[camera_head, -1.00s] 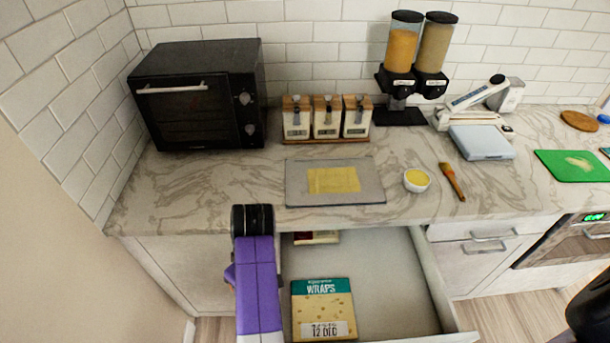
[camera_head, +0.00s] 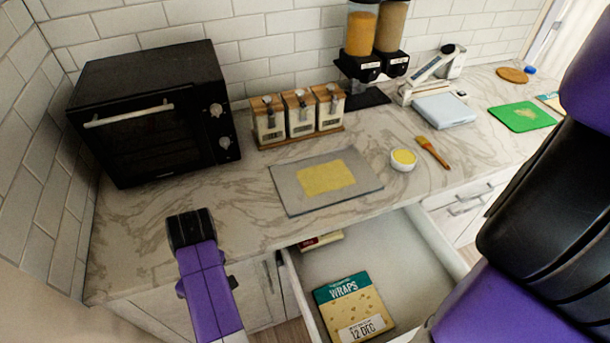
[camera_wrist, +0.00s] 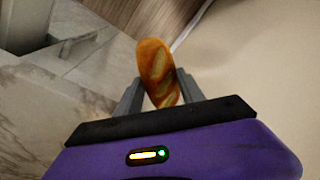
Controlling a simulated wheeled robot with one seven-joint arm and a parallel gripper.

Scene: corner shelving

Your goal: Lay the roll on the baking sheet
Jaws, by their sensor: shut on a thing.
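The roll (camera_wrist: 154,62), golden brown with pale score marks, is held between the two grey fingers of my gripper (camera_wrist: 160,88) in the wrist view. The roll does not show in the head view. The baking sheet (camera_head: 292,200) is a flat grey rectangle on the marble counter, with a yellow sheet (camera_head: 326,176) lying on it and no roll on it. In the head view a purple and black part of my arm stands left of the baking sheet, in front of the counter; my fingers cannot be made out there.
A black oven (camera_head: 150,120) stands at the left, with several jars (camera_head: 300,112) on a rack behind the baking sheet. A white bowl (camera_head: 403,160) and a brush (camera_head: 433,152) lie to its right. Below, an open drawer (camera_head: 385,250) holds a wraps packet (camera_head: 352,305).

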